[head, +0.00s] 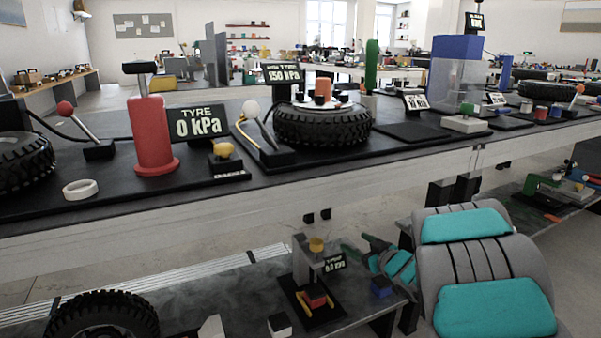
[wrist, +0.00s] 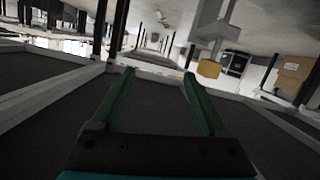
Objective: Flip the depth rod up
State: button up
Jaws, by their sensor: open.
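A small grey gauge stand (head: 303,262) is on the lower bench in the head view. It has a yellow knob (head: 316,244) on top and a small display (head: 334,262) at its right. A red block (head: 314,299) sits on its black base. I cannot pick out the depth rod clearly. My gripper (head: 357,247) is right of the display, apart from the stand. In the wrist view, my gripper (wrist: 159,74) has its green fingers spread, with nothing between them.
A dark tyre (head: 102,318) lies at the left of the lower bench. A blue block (head: 382,287) is below my gripper, and a small white-topped block (head: 279,325) is near the front. The upper bench (head: 330,186) overhangs behind, carrying a tyre and a red pump (head: 152,135).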

jog(key=s+d+r+m+g+h+p, duration=0.1)
jog(key=s+d+r+m+g+h, duration=0.2)
jog(key=s+d+h, duration=0.3)
jog(key=s+d+r+m+g+h+p, duration=0.25)
jog(key=s+d, duration=0.25)
jog(key=s, duration=0.4)
jog(key=s+a+g, duration=0.3)
jog(key=s+a, duration=0.1)
jog(key=s, duration=0.7)
jog(key=s+a+r+m+g+y+p, duration=0.1)
jog(key=s+a+g, duration=0.2)
jog(key=s, duration=0.9)
jog(key=s+a+g+y+p, duration=0.1)
jog(key=s+a+g, duration=0.3)
jog(key=s, duration=0.8)
jog(key=a, duration=0.2)
jog(key=shift+s+a+r, duration=0.15)
jog(key=shift+s+a, duration=0.1)
jog(key=shift+a, duration=0.15)
